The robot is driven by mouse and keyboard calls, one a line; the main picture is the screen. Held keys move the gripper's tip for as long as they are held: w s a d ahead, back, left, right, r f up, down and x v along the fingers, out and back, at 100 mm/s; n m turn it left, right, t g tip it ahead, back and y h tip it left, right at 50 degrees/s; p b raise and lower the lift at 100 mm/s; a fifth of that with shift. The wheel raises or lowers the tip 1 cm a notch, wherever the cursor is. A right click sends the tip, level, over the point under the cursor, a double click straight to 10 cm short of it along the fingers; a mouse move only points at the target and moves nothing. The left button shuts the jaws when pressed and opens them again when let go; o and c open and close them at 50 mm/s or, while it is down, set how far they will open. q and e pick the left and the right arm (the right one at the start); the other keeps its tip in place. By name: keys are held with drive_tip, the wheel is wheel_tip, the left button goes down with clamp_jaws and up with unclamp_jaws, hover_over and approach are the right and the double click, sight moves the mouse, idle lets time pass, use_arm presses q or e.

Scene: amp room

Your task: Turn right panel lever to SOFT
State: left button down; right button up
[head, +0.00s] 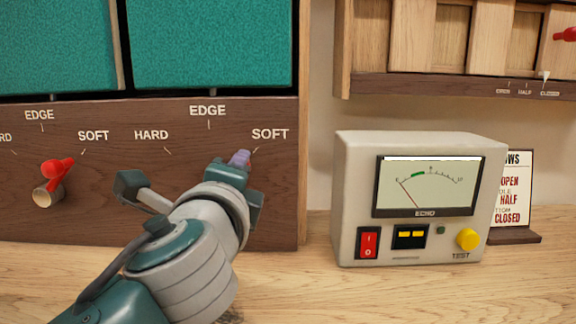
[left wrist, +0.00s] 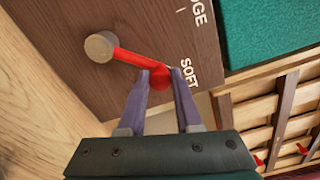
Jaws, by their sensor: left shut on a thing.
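The right panel lever shows in the left wrist view as a red arm (left wrist: 130,58) on a round wooden pivot, ending in a red knob (left wrist: 160,82). The arm points toward the SOFT label (left wrist: 188,73), its knob close beside it. My left gripper (left wrist: 158,73) is shut on the knob, a purple finger on either side. In the head view my left gripper (head: 240,158) is just below the right panel's SOFT label (head: 270,134) and hides the lever. The wooden right panel (head: 165,170) also carries HARD and EDGE labels. My right gripper is not in view.
The left panel's red lever (head: 57,168) points up between EDGE and SOFT. A grey ECHO meter (head: 350,190) stands on the wooden table right of the panel. A small sign (head: 515,185) stands behind it. The table front (head: 400,295) is clear.

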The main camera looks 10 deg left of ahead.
use_arm(q)
drive_tip(key=shift+d+f+m, duration=0.1)
drive_tip(key=shift+f+m, duration=0.05)
drive_tip(key=shift+m, duration=0.15)
drive_tip(key=c, duration=0.6)
unclamp_jaws()
drive_tip(key=v, duration=1)
drive_tip(key=shift+p, duration=0.35)
drive_tip(key=shift+w, duration=0.1)
